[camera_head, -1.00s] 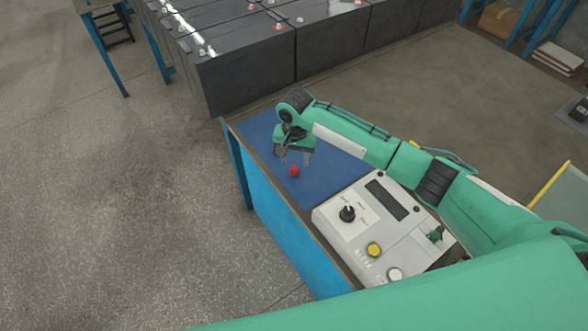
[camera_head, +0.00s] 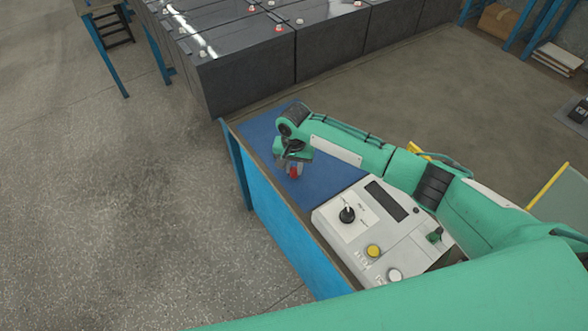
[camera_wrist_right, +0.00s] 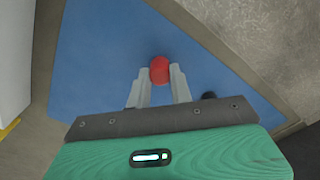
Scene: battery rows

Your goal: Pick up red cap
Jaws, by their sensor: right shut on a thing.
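The red cap (camera_head: 294,172) is at the blue mat (camera_head: 325,172) on the table, between the fingers of my right gripper (camera_head: 291,170). In the right wrist view the red cap (camera_wrist_right: 160,68) shows between the fingertips of my right gripper (camera_wrist_right: 159,76), with the blue mat (camera_wrist_right: 105,50) behind it. My right gripper is shut on the cap. The fingers partly hide the cap in the head view. I cannot tell whether the cap still touches the mat. My left gripper is not in view.
A white control box (camera_head: 385,230) with a black knob (camera_head: 347,214) and a yellow button (camera_head: 374,250) stands right beside the mat. Dark battery cabinets (camera_head: 245,80) with red and white caps on top stand behind the table. Open floor (camera_head: 110,220) lies to the left.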

